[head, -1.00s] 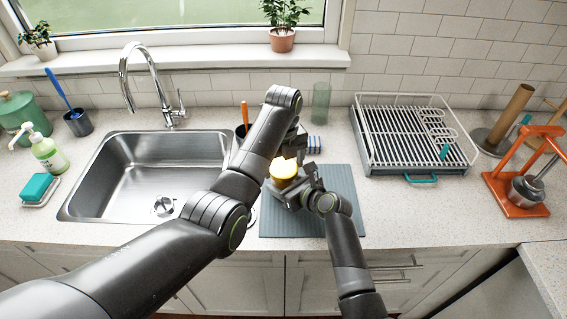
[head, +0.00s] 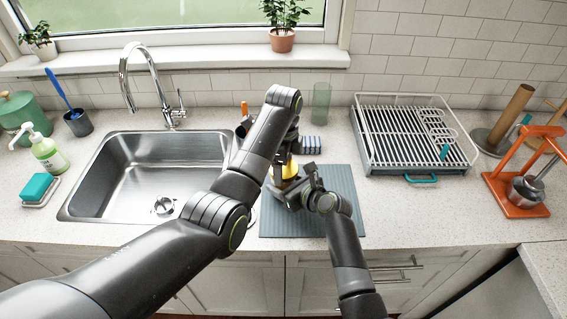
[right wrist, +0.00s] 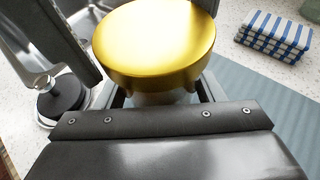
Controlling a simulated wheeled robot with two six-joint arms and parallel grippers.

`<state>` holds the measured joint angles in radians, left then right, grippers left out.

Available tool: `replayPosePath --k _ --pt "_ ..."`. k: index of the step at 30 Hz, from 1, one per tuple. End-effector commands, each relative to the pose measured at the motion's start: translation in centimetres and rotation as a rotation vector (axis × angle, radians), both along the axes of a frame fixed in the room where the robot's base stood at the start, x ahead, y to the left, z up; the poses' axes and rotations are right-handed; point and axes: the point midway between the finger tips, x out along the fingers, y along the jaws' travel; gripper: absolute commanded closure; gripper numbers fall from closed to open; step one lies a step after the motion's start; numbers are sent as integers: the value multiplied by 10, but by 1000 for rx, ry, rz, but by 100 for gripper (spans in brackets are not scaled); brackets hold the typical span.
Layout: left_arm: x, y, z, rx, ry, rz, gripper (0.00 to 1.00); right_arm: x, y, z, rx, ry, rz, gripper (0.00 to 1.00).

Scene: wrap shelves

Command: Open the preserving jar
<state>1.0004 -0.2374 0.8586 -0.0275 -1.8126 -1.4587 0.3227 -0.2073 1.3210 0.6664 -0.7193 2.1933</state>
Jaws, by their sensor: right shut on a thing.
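The preserving jar stands on the grey-blue mat (head: 345,205); its gold lid (right wrist: 155,45) fills the top of the right wrist view. In the head view only a yellow patch of lid (head: 290,170) shows between my grippers. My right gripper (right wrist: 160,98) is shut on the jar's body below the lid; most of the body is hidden. My left gripper (head: 284,158) is above the jar, reaching down at the lid. In the right wrist view, dark fingers flank the lid, apparently spread; contact is unclear.
A blue-striped cloth (head: 311,144) lies behind the jar, with a green glass (head: 321,103) behind it. The sink (head: 150,175) is left, the dish rack (head: 415,135) right. A round black object (right wrist: 62,95) stands left of the jar in the wrist view.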

Motion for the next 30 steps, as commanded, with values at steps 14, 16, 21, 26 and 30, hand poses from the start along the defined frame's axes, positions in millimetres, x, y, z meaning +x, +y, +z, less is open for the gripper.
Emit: replayPosePath --k 14,16,21,26,30 --pt "0 0 3 0 0 -2 3 0 0 0 -1 -1 -1 100" --pt "1 0 10 -1 -3 -2 3 0 0 0 -1 -1 -1 100" --pt "1 0 33 -1 -2 -2 3 0 0 0 0 0 0 100" --pt "0 0 45 0 -1 -2 1 0 0 0 0 0 0 100" --pt "0 0 47 0 -1 -29 1 0 0 0 0 0 0 100"
